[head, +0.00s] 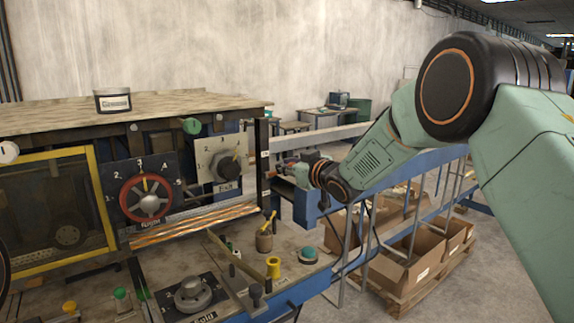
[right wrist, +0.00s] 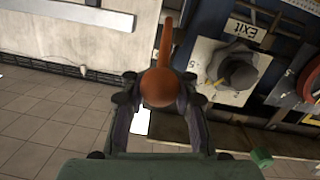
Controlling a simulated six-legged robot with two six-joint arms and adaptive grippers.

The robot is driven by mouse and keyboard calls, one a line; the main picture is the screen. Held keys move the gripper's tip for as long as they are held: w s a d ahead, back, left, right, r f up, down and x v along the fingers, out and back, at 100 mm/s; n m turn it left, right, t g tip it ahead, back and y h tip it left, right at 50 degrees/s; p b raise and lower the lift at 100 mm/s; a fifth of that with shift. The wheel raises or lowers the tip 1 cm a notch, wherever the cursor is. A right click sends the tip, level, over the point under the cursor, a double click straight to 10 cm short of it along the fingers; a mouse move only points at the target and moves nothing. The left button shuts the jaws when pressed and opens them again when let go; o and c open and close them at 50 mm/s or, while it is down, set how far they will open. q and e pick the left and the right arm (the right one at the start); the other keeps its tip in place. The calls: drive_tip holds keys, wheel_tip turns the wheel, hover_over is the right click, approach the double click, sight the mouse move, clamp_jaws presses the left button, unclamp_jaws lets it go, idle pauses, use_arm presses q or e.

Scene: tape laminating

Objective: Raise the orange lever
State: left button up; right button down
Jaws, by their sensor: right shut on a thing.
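The orange lever (right wrist: 160,88) shows in the right wrist view as a round knob with a thin stem extending toward the top of the picture. My right gripper (right wrist: 160,95) is shut on the knob, with one finger on each side of it. In the head view my right gripper (head: 292,167) is at the right end of the machine, beside the Exit dial panel (head: 222,163). The lever is mostly hidden there by the gripper. My left gripper is not in view.
The machine has a red-rimmed dial (head: 146,198) and a yellow-framed window (head: 60,215). A workbench (head: 200,262) in front holds a grey knob (head: 192,295), a yellow spool (head: 273,267) and a brown pot (head: 264,241). Cardboard boxes (head: 400,268) stand below at right.

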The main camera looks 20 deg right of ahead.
idle(0.5)
drive_tip(key=c, duration=1)
unclamp_jaws()
drive_tip(key=shift+w+d+f, duration=0.15)
drive_tip(key=shift+s, duration=0.25)
drive_tip(key=shift+s+d, duration=0.15)
drive_tip(key=shift+s, duration=0.3)
drive_tip(key=v, duration=1.1)
